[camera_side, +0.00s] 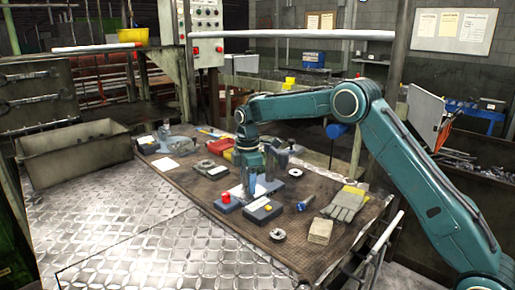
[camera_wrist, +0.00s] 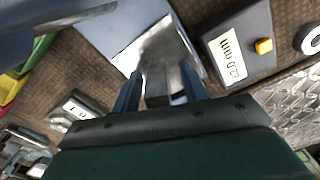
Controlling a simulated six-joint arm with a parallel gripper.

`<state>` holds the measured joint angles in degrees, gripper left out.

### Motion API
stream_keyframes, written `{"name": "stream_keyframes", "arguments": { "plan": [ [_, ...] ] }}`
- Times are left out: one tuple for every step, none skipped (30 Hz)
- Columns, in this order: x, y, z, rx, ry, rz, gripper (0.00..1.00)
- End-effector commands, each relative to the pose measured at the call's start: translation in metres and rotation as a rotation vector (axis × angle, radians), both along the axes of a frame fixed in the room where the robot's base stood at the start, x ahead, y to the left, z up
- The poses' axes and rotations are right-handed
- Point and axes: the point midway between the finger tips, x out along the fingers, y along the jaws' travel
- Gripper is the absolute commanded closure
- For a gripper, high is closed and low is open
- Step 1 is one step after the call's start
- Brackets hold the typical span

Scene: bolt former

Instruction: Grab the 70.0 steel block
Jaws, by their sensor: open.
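My gripper (camera_side: 259,186) points down over the middle of the bench in the side view. In the wrist view its two fingers (camera_wrist: 160,76) are apart. A grey steel block (camera_wrist: 158,84) shows between the fingers. I cannot tell whether either finger touches it, and no 70.0 marking is readable on it. A bright metal surface with a blue-grey edge (camera_wrist: 130,40) lies just beyond the fingertips. In the side view the gripper and nearby tools hide the block's outline.
A box marked 22.0 mm (camera_wrist: 238,45) with an orange button is close by on the right.

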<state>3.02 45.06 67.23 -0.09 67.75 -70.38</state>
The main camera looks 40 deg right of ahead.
Motion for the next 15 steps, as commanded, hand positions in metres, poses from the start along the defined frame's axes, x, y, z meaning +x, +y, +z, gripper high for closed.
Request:
{"name": "stream_keyframes", "arguments": {
  "plan": [
    [0.0, 0.0, 0.0, 0.0, 0.0, 0.0, 0.56],
    [0.0, 0.0, 0.0001, 0.0, 0.0, 0.0, 0.56],
    [0.0, 0.0, 0.0001, 0.0, 0.0, 0.0, 0.56],
    [0.0, 0.0001, 0.0001, 0.0, 0.0, 0.0, 0.56],
    [0.0, 0.0001, 0.0002, 0.0, 0.0, 0.0, 0.56],
    [0.0, 0.0001, 0.0002, 0.0, 0.0, 0.0, 0.56],
    [0.0, 0.0001, 0.0003, 0.0, 0.0, 0.0, 0.56],
    [0.0, 0.0001, 0.0003, 0.0, 0.0, 0.0, 0.56],
    [0.0, 0.0001, 0.0004, 0.0, 0.0, 0.0, 0.56],
    [0.0, 0.0001, 0.0004, 0.0, 0.0, 0.0, 0.56],
    [0.0, 0.0001, 0.0004, 0.0, 0.0, 0.0, 0.56],
    [0.0, 0.0001, 0.0004, 0.0, 0.0, 0.0, 0.6],
    [0.0, 0.0001, 0.0005, 0.0, 0.0, 0.0, 0.66],
    [0.0, 0.0001, 0.0005, 0.0, 0.0, 0.0, 0.72],
    [0.0, 0.0001, 0.0005, 0.0, 0.0, 0.0, 0.8]
  ]
}}
